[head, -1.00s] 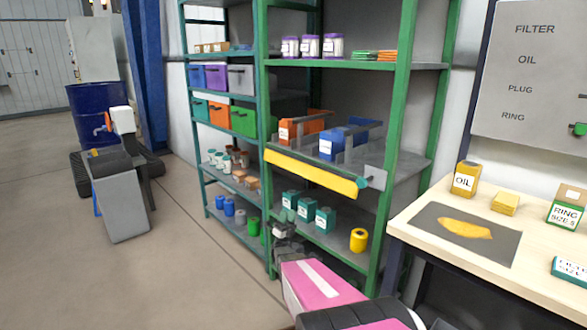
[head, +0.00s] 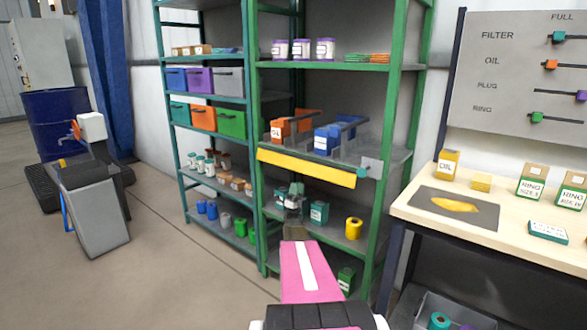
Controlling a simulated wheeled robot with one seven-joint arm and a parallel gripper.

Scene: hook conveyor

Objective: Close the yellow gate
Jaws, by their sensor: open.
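The yellow gate (head: 305,170) is a long flat bar along the front edge of the middle shelf. It sits low, and the orange bin (head: 281,129) and blue bin (head: 327,140) show above it. A grey plate (head: 371,167) with a small teal knob (head: 362,173) is at its right end. My gripper (head: 292,197) is open, dark and small in the picture, at the end of my pink arm. It appears below the gate, in front of the lower shelf; its distance from the gate is unclear.
Green shelf posts (head: 393,160) stand right of the gate. Teal boxes (head: 319,212) and a yellow roll (head: 353,228) are on the lower shelf. A workbench (head: 450,222) is at the right.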

